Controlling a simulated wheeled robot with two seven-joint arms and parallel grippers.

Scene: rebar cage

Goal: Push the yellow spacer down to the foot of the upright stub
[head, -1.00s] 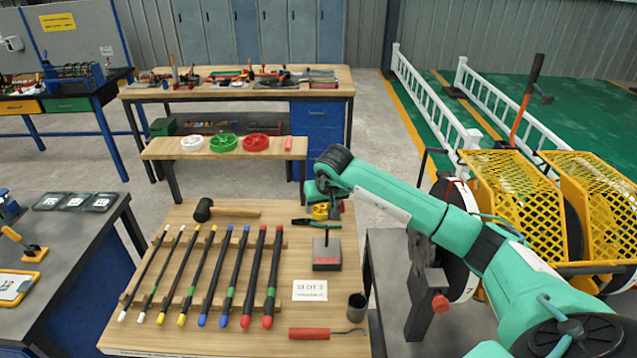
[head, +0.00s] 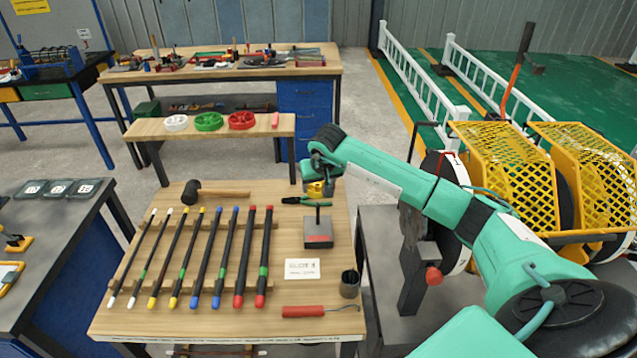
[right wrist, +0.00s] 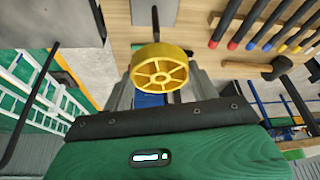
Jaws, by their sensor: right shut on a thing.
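The yellow spacer (head: 315,189), a spoked wheel-like ring, is held in my right gripper (head: 322,187) above the stub block. In the right wrist view the spacer (right wrist: 160,75) sits between the two fingers, which are shut on it. The dark upright stub (head: 318,215) rises from a grey block with a red front (head: 318,238) at the back right of the wooden table. The stub (right wrist: 155,20) shows beyond the spacer in the wrist view. The spacer is at the stub's upper end; I cannot tell whether it is around it. My left gripper is not in view.
Several colour-tipped bars (head: 200,255) lie on racks left of the block. A mallet (head: 215,192) and green-handled pliers (head: 302,201) lie behind. A white card (head: 302,268), a red-handled hook tool (head: 305,311) and a dark cup (head: 350,284) are in front.

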